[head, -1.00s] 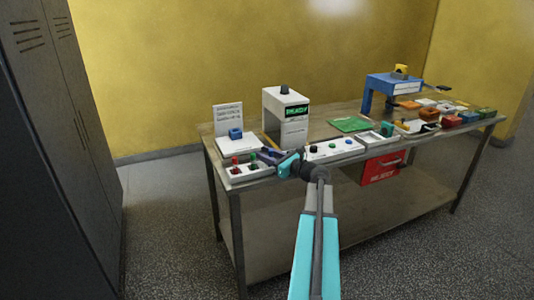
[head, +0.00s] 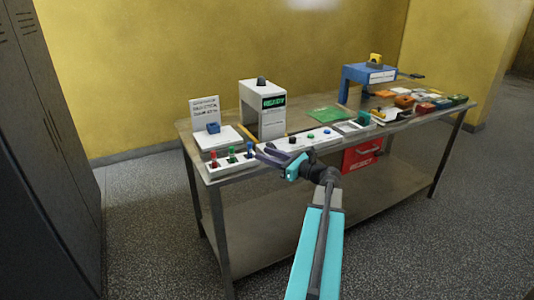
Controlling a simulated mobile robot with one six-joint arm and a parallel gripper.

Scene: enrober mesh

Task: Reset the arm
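My arm reaches up from the bottom of the head view, with a turquoise link. My gripper (head: 268,155) is at the table's front edge, just right of the white tray (head: 232,165) with red, green and blue pegs. Its dark purple fingers point left. Nothing is visibly held, but the fingers are too small to tell whether they are open or shut. The wrist hides a bit of the table edge below the white button panel (head: 311,143).
On the metal table (head: 330,200) stand a white machine with a green display (head: 263,107), a blue stand (head: 368,74), a green sheet (head: 326,114) and several coloured blocks at right. A red box (head: 361,155) is under the top. Lockers (head: 50,150) stand at left; the floor between is clear.

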